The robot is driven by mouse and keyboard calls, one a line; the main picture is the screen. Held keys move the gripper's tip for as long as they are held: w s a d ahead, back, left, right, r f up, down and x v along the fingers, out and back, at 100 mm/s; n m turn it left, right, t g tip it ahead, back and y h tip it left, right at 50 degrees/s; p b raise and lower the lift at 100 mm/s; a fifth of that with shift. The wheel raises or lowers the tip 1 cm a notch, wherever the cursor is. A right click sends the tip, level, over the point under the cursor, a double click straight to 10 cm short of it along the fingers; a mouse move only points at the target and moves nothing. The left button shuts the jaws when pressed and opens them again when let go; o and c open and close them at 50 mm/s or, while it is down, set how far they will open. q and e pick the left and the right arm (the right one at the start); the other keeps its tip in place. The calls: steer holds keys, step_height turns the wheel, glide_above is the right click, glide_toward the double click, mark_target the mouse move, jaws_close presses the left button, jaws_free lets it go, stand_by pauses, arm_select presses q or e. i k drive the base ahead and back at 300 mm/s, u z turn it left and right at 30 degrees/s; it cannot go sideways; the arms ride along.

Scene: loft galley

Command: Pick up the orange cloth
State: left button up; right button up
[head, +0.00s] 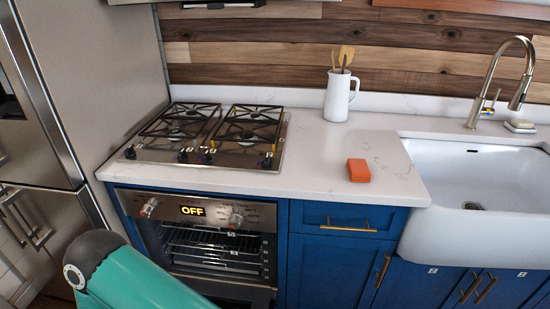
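The orange cloth (358,170) lies on the white countertop (320,160) as a small folded block. It sits near the front edge, between the gas hob and the sink. Nothing touches it. A teal link of my arm shows at the bottom left, below the counter and in front of the oven. Neither of my grippers shows in the head view.
The gas hob (212,135) lies left of the cloth, above an oven (208,245). A white jug (339,95) with wooden utensils stands behind the cloth. The white sink (475,185) with a tall tap (500,75) is at right. Counter around the cloth is clear.

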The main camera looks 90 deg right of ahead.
mark_target(359, 170)
steer(key=z, duration=0.3)
steer(key=k, duration=1.15)
steer(key=z, duration=1.65)
steer(key=i, duration=0.5)
steer(key=z, duration=0.05)
steer(key=k, duration=0.55)
steer(key=z, duration=0.15)
steer(key=i, duration=0.65)
steer(key=u, duration=0.05)
